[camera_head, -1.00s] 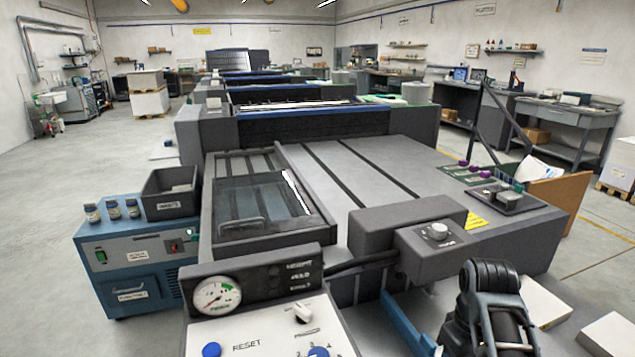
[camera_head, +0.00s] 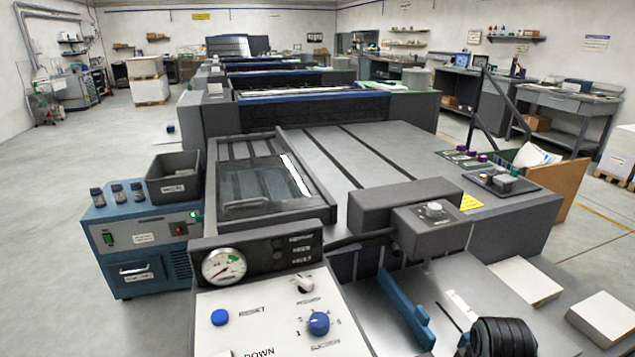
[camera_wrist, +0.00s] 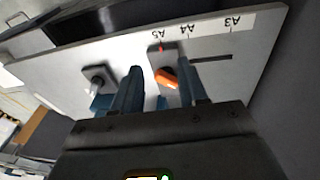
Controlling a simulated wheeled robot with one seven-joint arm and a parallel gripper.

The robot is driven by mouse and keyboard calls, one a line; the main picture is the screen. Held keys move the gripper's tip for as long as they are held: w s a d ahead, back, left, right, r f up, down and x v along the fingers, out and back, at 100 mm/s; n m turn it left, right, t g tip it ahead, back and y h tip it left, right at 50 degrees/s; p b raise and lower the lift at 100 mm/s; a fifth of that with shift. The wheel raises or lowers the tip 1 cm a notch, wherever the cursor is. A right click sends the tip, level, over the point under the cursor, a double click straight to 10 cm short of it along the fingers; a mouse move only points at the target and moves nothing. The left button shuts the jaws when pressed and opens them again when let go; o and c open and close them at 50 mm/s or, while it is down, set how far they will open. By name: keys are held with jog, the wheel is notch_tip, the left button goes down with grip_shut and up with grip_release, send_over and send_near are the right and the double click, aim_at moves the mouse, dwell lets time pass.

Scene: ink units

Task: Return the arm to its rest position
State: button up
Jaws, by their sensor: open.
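My gripper (camera_wrist: 162,68) shows in the wrist view with its two dark blue-grey fingers spread apart, open and with nothing clamped between them. An orange piece (camera_wrist: 167,78) on a small grey mount shows beyond the gap between the fingers; I cannot tell how far it is from them. A light plate marked A3, A4 and A5 (camera_wrist: 215,28) lies behind. In the head view only a black ribbed part of my arm (camera_head: 503,338) shows at the bottom edge, right of centre; my fingers are out of that picture.
A control panel (camera_head: 265,325) with a gauge and blue knobs stands at the front. A blue bar (camera_head: 406,312) lies left of my arm. White paper stacks (camera_head: 526,281) lie to its right. The large press (camera_head: 345,185) fills the middle. The floor at left is clear.

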jog(key=s+f+t, duration=0.3)
jog(key=s+t, duration=0.3)
jog(key=s, duration=1.3)
jog(key=s+a+r+m+t, duration=0.1)
jog(key=s+a+r+t, duration=0.2)
jog(key=s+r, duration=0.6)
jog(key=s+a+r+m+t+y, duration=0.1)
jog(key=s+a+r+m+t, duration=0.1)
jog(key=s+r, duration=0.7)
notch_tip(320, 180, up, 6)
jog(key=shift+a+f+t, duration=0.1)
jog(key=shift+a+t, duration=0.8)
jog(key=shift+t, duration=0.1)
